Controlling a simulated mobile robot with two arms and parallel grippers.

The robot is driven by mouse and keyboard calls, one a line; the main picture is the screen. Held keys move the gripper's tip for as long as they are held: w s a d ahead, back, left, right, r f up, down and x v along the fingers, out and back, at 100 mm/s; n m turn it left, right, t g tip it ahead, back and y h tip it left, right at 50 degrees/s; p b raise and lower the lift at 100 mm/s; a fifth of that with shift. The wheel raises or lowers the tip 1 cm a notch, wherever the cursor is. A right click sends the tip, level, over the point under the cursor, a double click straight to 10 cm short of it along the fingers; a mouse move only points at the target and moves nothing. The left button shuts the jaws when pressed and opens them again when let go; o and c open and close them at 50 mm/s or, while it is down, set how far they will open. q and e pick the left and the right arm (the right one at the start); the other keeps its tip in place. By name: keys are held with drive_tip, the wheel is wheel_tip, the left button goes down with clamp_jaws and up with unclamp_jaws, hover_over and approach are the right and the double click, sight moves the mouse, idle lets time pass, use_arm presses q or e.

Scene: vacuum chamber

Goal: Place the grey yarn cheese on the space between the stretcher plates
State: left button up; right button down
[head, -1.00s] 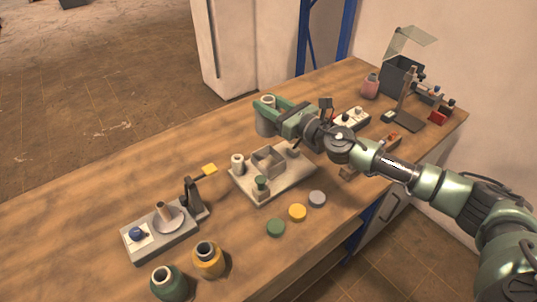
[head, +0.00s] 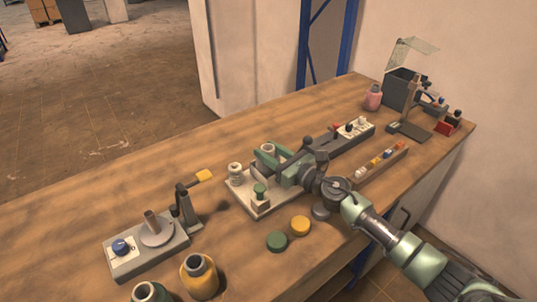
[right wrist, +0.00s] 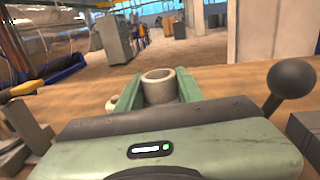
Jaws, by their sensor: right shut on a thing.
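My right gripper (head: 269,160) is shut on the grey yarn cheese (head: 267,149), a pale grey hollow cylinder held upright. The cheese also shows between the green fingers in the right wrist view (right wrist: 158,86). The gripper is over the pale board (head: 238,196) in the middle of the table. Upright grey plates (head: 257,170), which look like the stretcher plates, stand on this board, mostly hidden by the gripper. I cannot tell whether the cheese is between them or above them. My left gripper is not in view.
Green (head: 277,241) and yellow (head: 300,226) discs lie in front. The table's far left is clear.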

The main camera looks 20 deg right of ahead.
drive_tip(key=shift+f, duration=0.15)
drive_tip(key=c, duration=0.9)
unclamp_jaws()
drive_tip(key=shift+r, duration=0.4)
drive_tip(key=b+v, duration=0.3)
drive_tip(key=v, duration=0.9)
drive_tip(key=shift+f, duration=0.25)
